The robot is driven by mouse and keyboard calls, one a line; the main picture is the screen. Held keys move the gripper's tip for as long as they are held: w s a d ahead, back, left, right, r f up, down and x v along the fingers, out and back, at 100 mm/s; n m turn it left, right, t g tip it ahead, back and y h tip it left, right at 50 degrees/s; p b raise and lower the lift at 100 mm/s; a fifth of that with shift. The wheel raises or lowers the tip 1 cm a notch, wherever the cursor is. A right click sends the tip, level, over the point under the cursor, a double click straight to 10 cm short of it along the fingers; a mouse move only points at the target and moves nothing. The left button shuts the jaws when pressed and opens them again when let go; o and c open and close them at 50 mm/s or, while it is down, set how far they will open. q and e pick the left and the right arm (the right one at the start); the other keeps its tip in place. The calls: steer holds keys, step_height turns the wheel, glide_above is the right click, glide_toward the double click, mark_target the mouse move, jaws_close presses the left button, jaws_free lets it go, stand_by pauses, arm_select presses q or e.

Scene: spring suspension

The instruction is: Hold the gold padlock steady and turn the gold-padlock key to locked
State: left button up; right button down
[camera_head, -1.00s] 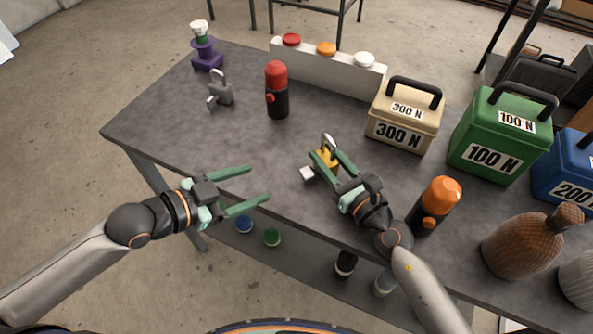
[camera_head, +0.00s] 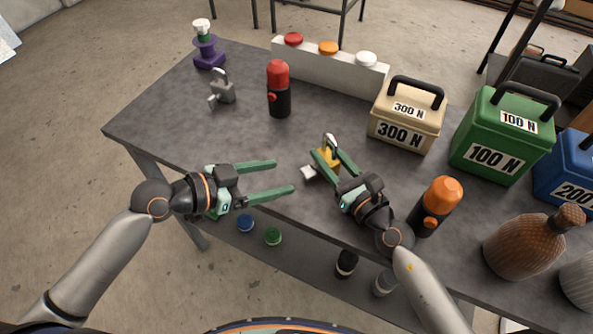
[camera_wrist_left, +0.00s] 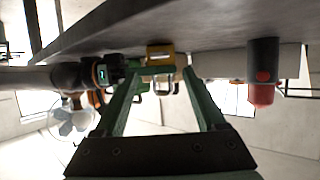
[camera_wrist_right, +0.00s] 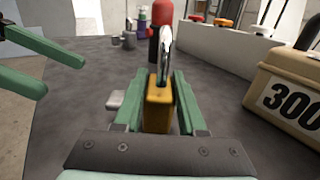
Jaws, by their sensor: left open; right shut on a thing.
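The gold padlock (camera_head: 327,158) stands upright on the table, its silver shackle (camera_wrist_right: 166,45) up. My right gripper (camera_head: 332,160) is shut on the padlock body, one finger on each side; the body also shows between the fingers in the right wrist view (camera_wrist_right: 157,105). The gold-padlock key has a pale square head (camera_head: 308,173) that sticks out on the left side of the padlock; it also shows in the right wrist view (camera_wrist_right: 115,100). My left gripper (camera_head: 285,177) is open and empty, its fingertips a short way left of the key head. The left wrist view shows the padlock (camera_wrist_left: 160,54) ahead.
A grey padlock (camera_head: 222,92) and a red-topped black cylinder (camera_head: 279,92) stand further back. An orange-topped cylinder (camera_head: 437,205) stands close to my right arm. A beige 300 N box (camera_head: 405,118) and green 100 N box (camera_head: 502,137) are to the right.

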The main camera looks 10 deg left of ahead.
mark_target(306, 171)
arm_select(q)
steer(key=x, duration=0.6)
steer(key=shift+f, duration=0.1)
jaws_close()
stand_by(0.5)
